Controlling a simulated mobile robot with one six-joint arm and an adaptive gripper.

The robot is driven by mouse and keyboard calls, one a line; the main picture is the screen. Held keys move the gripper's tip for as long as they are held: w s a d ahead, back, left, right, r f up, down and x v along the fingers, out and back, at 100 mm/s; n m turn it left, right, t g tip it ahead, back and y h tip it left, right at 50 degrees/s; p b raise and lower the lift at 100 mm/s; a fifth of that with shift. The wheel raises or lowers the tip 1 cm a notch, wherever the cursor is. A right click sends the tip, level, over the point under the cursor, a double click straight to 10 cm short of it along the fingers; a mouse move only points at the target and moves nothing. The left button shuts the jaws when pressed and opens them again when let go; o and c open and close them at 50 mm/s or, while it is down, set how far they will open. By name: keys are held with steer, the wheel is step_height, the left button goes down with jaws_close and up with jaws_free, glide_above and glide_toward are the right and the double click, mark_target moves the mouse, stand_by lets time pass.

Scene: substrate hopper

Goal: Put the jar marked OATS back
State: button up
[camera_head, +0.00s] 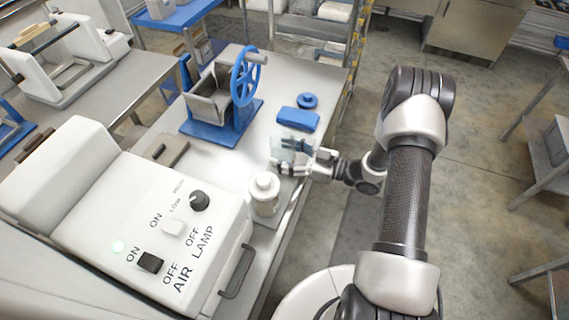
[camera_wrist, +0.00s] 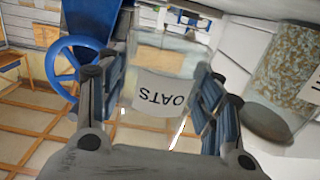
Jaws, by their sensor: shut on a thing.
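The jar marked OATS (camera_wrist: 160,88) is clear with a white label, and its lettering appears upside down in the wrist view. My gripper (camera_wrist: 155,72) is shut on it, with a blue-padded finger on each side. In the head view my gripper (camera_head: 300,162) holds the clear jar (camera_head: 282,150) at the right edge of the white worktop (camera_head: 225,160). Whether the jar touches the worktop, I cannot tell. The fingers hide part of it.
A second jar with a pale lid (camera_head: 265,190) stands close by; a jar of grainy stuff (camera_wrist: 285,75) shows in the wrist view. A blue hand-wheel machine (camera_head: 225,95), blue pieces (camera_head: 297,119) and a switch box (camera_head: 160,235) stand around. Bare worktop lies left of my gripper.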

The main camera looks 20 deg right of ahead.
steer(key=shift+f+b, duration=0.5)
steer(key=shift+f, duration=1.5)
steer(key=shift+f, duration=0.25)
steer(key=o, duration=1.3)
steer(key=shift+r, duration=0.1)
